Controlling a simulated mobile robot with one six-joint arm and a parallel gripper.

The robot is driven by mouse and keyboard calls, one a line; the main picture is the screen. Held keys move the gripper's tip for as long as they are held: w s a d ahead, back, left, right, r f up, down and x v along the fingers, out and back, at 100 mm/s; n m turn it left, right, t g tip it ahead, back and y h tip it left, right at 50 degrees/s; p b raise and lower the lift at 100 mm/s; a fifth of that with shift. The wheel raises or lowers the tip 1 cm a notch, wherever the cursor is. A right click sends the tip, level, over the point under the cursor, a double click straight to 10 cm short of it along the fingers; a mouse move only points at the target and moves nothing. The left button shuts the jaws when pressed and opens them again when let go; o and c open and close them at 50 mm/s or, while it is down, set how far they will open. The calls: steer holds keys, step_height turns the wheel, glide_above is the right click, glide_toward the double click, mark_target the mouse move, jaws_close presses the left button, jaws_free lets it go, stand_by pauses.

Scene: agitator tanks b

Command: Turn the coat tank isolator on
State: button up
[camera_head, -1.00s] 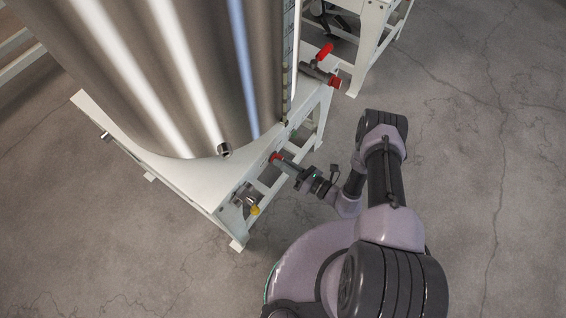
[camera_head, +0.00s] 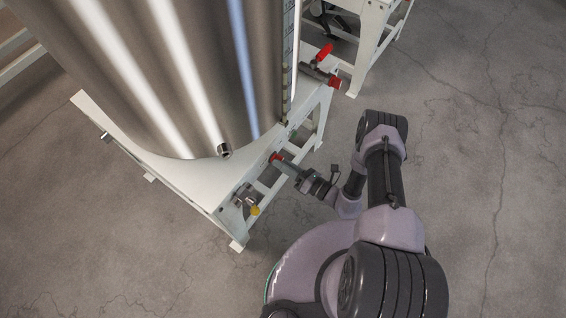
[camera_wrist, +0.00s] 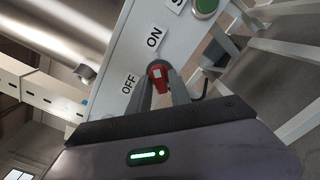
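The isolator's red knob (camera_wrist: 160,77) sits on a pale panel (camera_wrist: 118,60) in the wrist view, with an OFF label (camera_wrist: 129,85) to its lower left and an ON label (camera_wrist: 155,37) above it. My gripper (camera_wrist: 161,88) has one finger on each side of the knob, and the knob fills the gap at the fingertips. The knob's exact pointing is hard to read. In the head view my gripper (camera_head: 284,163) reaches the red knob (camera_head: 275,157) at the edge of the tank's white frame. No tank name is readable.
A large steel tank (camera_head: 185,70) stands on the white frame (camera_head: 185,180). A red-handled valve (camera_head: 324,52) is farther back, and a yellow-tipped fitting (camera_head: 255,210) is near the front. A green button (camera_wrist: 205,7) is above the knob in the wrist view. Floor to the right is clear.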

steer(key=shift+o, duration=0.7)
steer(key=p+v, duration=0.3)
steer(key=v, duration=1.4)
steer(key=shift+p, duration=0.35)
steer(key=shift+s+d, duration=0.1)
steer(key=shift+d, duration=0.05)
